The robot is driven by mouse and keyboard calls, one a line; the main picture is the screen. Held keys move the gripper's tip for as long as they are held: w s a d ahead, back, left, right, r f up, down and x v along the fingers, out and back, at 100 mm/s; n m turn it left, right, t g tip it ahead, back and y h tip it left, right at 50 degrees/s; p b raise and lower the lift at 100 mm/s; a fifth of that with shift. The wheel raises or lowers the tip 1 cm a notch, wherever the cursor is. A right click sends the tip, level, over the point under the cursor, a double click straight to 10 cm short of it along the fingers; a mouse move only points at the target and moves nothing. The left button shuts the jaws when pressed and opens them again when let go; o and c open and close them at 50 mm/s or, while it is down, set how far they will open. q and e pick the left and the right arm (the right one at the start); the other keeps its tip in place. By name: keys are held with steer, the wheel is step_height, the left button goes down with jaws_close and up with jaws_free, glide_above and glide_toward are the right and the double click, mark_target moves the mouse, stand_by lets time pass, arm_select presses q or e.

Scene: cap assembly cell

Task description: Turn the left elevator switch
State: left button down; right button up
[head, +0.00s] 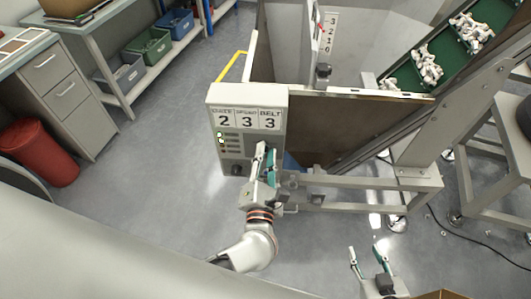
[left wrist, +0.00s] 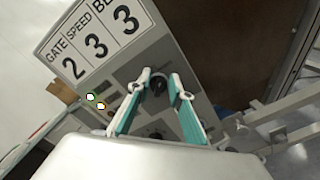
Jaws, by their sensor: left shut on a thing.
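The control panel (head: 217,104) is a light box with a sign reading GATE 2, SPEED 3, BELT 3. It also shows in the left wrist view (left wrist: 150,45). My left gripper (head: 266,148) is at the panel's right part, its two teal-padded fingers shut on a dark switch knob (left wrist: 157,87). In the head view the fingers hide this knob. Another dark knob (head: 236,169) is at the panel's lower left, apart from the gripper. I cannot read the labels beside the knobs. My right gripper (head: 368,251) is open and empty at the lower right, away from the panel.
A brown-walled hopper (head: 330,120) and metal frame rails (head: 365,180) stand right behind the panel. A green conveyor (head: 440,60) carries white parts. A red bin (head: 38,152) is at the left; the floor between is clear.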

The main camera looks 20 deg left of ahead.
arm_select(q)
steer(key=c, duration=1.8)
jaws_free()
steer(key=v, duration=1.2)
